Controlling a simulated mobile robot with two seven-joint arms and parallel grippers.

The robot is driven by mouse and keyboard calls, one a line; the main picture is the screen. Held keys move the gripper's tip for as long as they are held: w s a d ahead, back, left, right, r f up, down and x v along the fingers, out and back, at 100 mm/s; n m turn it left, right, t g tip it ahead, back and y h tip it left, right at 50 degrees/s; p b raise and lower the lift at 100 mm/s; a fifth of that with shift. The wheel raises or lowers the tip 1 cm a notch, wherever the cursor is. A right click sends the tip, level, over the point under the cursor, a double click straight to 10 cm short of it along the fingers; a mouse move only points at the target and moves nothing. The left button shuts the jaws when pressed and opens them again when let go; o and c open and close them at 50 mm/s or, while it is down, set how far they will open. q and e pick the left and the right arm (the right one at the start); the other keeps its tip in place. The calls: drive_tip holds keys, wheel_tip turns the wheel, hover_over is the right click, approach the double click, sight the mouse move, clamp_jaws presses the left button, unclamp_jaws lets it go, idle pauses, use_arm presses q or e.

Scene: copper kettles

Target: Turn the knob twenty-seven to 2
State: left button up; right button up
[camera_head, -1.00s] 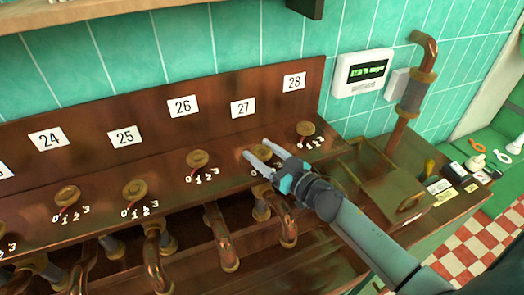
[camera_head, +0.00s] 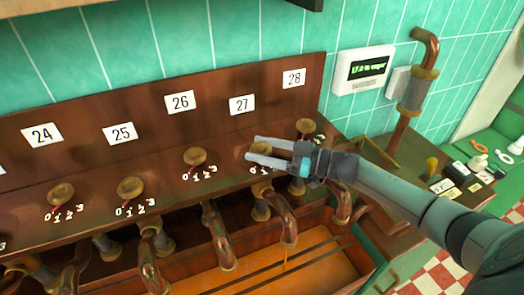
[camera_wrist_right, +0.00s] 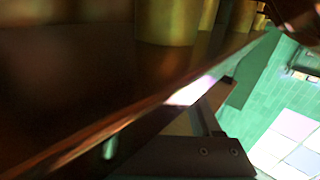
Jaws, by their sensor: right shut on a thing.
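Knob twenty-seven (camera_head: 260,148) is a round brass knob on the sloping brown panel, below the label 27 (camera_head: 242,105). The digits beneath it are mostly covered by my gripper, so I cannot read its setting. My right gripper (camera_head: 258,151) reaches in from the right with its two pale fingers on either side of the knob, shut on it. A thin orange stream (camera_head: 285,258) runs down from the copper pipe (camera_head: 285,222) below. In the right wrist view, brass surfaces (camera_wrist_right: 168,20) show close up, dark and blurred. My left gripper is not in view.
Knob 26 (camera_head: 195,156) is close on the left, and knob 28 (camera_head: 306,126) is close to my right wrist. A wooden-bottomed box (camera_head: 235,276) lies under the pipes. A wall display (camera_head: 362,70) and an upright copper pipe (camera_head: 415,90) stand at the right.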

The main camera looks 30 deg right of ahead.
sight(262, 147)
idle(0.3)
drive_tip(key=o, duration=1.4)
drive_tip(key=shift+c, duration=0.2)
wheel_tip(262, 147, up, 20)
drive_tip(key=p, duration=0.2)
